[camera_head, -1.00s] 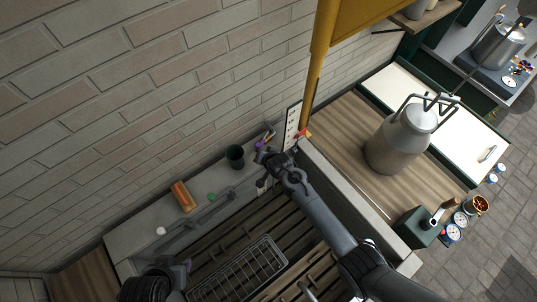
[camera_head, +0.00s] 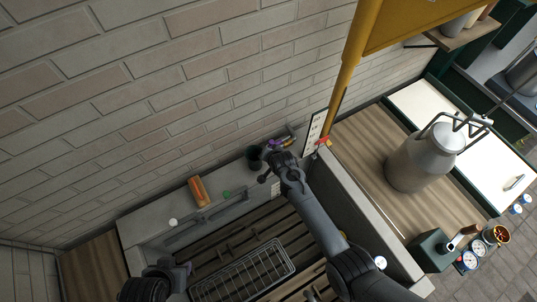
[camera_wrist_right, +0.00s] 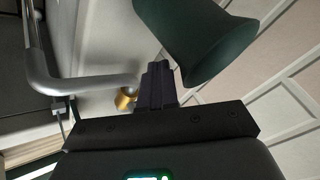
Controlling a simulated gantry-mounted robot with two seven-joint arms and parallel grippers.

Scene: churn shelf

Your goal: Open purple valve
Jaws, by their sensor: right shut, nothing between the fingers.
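The purple valve (camera_head: 273,143) is a small purple piece beside the wall at the back of the grey ledge, just behind my right gripper (camera_head: 268,154) in the head view. My right gripper is shut and empty, close to the valve and a dark green cup (camera_head: 253,157); contact with the valve cannot be told. In the right wrist view the shut fingers (camera_wrist_right: 158,78) point between the green cup (camera_wrist_right: 200,40) and a brass fitting (camera_wrist_right: 125,98). No purple shows there. My left gripper (camera_head: 182,270) is low at the left; its jaws are unclear.
A bent metal pipe (camera_wrist_right: 75,85) lies left of the fingers in the right wrist view. An orange-brown block (camera_head: 198,192) lies on the ledge. A wire rack (camera_head: 245,272) rests on wooden slats. A metal churn (camera_head: 420,163) stands on the wooden counter at right.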

